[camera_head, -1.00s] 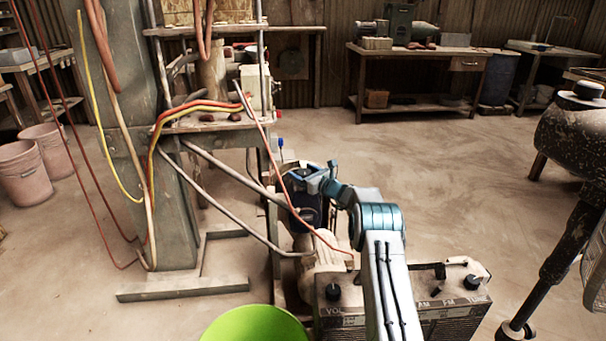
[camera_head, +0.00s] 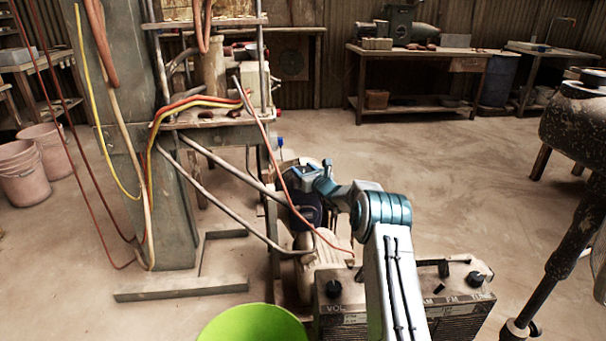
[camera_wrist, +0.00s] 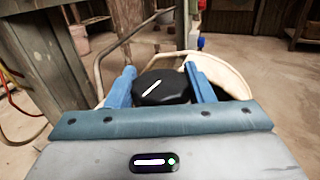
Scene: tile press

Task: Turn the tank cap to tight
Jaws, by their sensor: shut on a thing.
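The tank cap (camera_wrist: 160,88) is a round black cap with a white line across its top, slanting up to the right in the wrist view. My gripper (camera_wrist: 162,82) has blue fingers, one on each side of the cap, and is shut on it. A pale, rounded tank (camera_wrist: 228,75) shows around and behind the cap. In the head view my gripper (camera_head: 308,172) is at the machine's low right side, and the cap cannot be made out there.
A green bucket (camera_head: 250,326) and an old radio (camera_head: 335,305) stand close to my arm. A red hose (camera_head: 285,185) hangs beside the gripper. The press's steel column (camera_head: 150,190) stands to the left. Open floor (camera_head: 460,170) lies to the right.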

